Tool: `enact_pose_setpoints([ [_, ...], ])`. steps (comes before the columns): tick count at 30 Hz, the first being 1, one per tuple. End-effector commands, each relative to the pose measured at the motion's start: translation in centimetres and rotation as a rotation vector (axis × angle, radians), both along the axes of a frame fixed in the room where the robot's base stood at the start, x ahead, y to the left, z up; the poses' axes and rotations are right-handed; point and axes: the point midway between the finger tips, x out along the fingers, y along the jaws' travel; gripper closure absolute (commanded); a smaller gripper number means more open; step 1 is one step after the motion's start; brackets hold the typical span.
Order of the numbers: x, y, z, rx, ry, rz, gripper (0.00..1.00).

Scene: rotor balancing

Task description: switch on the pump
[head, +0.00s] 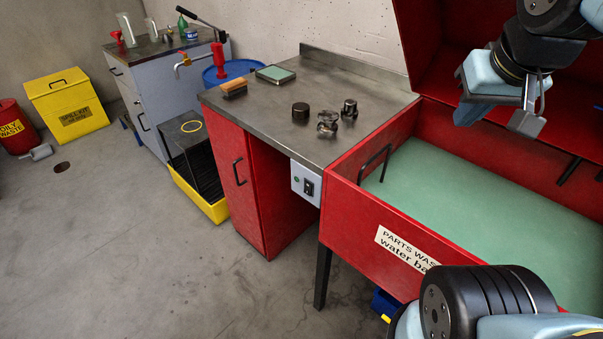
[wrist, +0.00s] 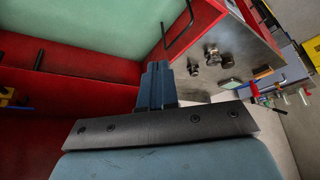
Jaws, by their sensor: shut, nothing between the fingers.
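A pale grey switch box (head: 305,183) is fixed to the front of the steel bench, just left of the red parts washer (head: 400,236). It carries a small green round button or lamp and a black switch; whether it is on cannot be told. The washer's tank holds flat greenish liquid (head: 470,205). My gripper (head: 467,115) hangs above the tank at the upper right, well away from the switch box. In the wrist view its blue fingers (wrist: 158,82) are together and empty. The switch box cannot be made out in the wrist view.
The steel bench top (head: 262,110) holds a brush (head: 234,89), a green-topped tray (head: 275,74) and several dark metal parts (head: 327,122). A black handle (head: 374,165) rises at the tank's left end. The floor before the bench is clear.

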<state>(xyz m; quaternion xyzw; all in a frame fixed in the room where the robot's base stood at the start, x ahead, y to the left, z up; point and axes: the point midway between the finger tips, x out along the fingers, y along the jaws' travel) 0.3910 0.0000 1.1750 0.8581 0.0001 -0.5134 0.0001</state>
Motion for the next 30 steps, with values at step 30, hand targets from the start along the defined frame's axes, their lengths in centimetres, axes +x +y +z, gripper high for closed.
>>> enact_pose_setpoints([
  [30,12.2,11.6,-9.4,-0.201,0.237,0.344,1.0],
])
